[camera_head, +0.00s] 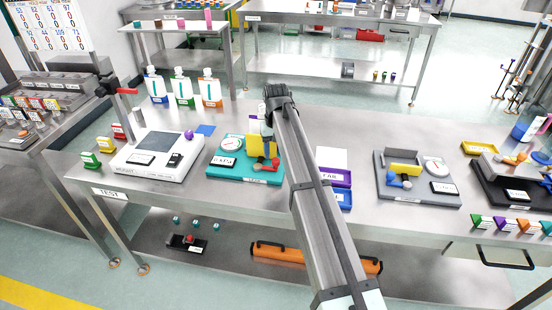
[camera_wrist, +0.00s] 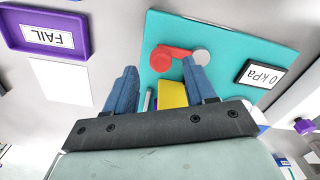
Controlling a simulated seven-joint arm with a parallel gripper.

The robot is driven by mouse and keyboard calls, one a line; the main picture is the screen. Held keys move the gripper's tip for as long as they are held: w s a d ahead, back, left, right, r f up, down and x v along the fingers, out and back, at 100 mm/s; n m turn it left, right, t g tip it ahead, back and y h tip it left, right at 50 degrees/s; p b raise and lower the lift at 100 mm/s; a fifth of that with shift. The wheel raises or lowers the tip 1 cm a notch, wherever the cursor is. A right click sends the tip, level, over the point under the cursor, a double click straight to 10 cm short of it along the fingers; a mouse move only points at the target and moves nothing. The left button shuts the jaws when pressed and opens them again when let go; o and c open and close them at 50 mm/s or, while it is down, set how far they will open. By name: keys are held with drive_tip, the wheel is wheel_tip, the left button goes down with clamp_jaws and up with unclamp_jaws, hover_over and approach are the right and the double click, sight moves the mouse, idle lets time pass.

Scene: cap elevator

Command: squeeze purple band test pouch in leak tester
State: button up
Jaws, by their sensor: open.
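The teal leak tester (camera_head: 222,170) sits left of my arm on the middle table. It has a round gauge, a yellow block (camera_head: 258,163) and a red lever (camera_head: 274,164). In the wrist view its teal board (camera_wrist: 225,28), red lever (camera_wrist: 168,58) and yellow block (camera_wrist: 172,95) show. My gripper (camera_wrist: 158,70) is open, its blue fingers apart over the tester near the yellow block. A small white item with purple (camera_head: 254,121) shows behind the tester, partly hidden by my arm; I cannot tell surely whether it is the purple band pouch.
Pouches with blue (camera_head: 154,86), green (camera_head: 182,88) and orange (camera_head: 211,89) bands stand at the back. A weighing machine (camera_head: 140,163) is left of the tester. A purple FAIL tray (camera_wrist: 78,50) lies beside the tester. A grey station (camera_head: 415,194) stands farther right.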

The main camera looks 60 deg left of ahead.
sight(276, 160)
drive_tip(key=shift+f, duration=1.85)
clamp_jaws()
